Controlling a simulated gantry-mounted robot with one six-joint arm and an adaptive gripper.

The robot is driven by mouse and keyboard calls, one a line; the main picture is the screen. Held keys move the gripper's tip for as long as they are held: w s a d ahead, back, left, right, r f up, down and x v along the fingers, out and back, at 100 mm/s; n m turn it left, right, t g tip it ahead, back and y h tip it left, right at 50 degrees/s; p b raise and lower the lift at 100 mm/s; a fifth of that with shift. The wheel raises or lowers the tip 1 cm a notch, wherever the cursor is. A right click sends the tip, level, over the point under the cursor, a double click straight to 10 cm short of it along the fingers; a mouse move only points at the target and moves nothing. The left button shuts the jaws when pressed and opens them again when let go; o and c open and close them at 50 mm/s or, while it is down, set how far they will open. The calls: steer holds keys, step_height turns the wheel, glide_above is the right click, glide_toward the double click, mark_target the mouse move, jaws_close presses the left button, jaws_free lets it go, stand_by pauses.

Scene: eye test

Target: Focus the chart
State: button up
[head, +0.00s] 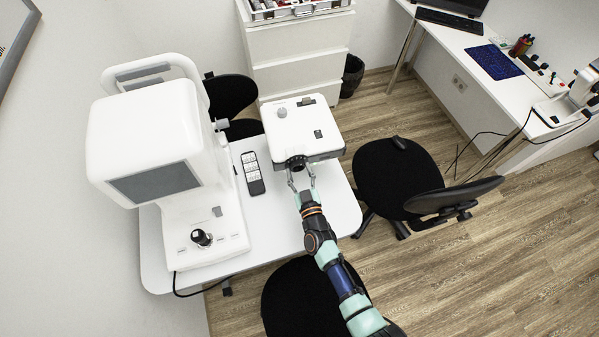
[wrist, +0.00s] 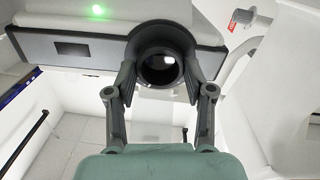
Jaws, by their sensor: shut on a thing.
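A white chart projector (head: 300,128) stands on the right part of the white table, with its dark lens (head: 296,162) at its front edge. My gripper (head: 302,176) reaches it from the front. In the wrist view, my gripper (wrist: 160,75) has its two fingers on either side of the black lens ring (wrist: 160,68), shut on it. The projector's front face (wrist: 70,48) shows a dark window and a lit green light (wrist: 97,10). No chart image shows in either view.
A large white eye-test machine (head: 160,160) stands on the left of the table (head: 285,235). A dark remote (head: 252,173) lies between it and the projector. Black chairs (head: 400,180) stand around the table. The table's front right part is bare.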

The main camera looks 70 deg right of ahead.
steer(key=m+b, duration=0.1)
steer(key=m, duration=0.3)
steer(key=shift+m, duration=0.4)
steer(key=o, duration=1.2)
steer(key=shift+c, duration=0.2)
steer(key=shift+s, duration=0.1)
steer(key=v, duration=1.2)
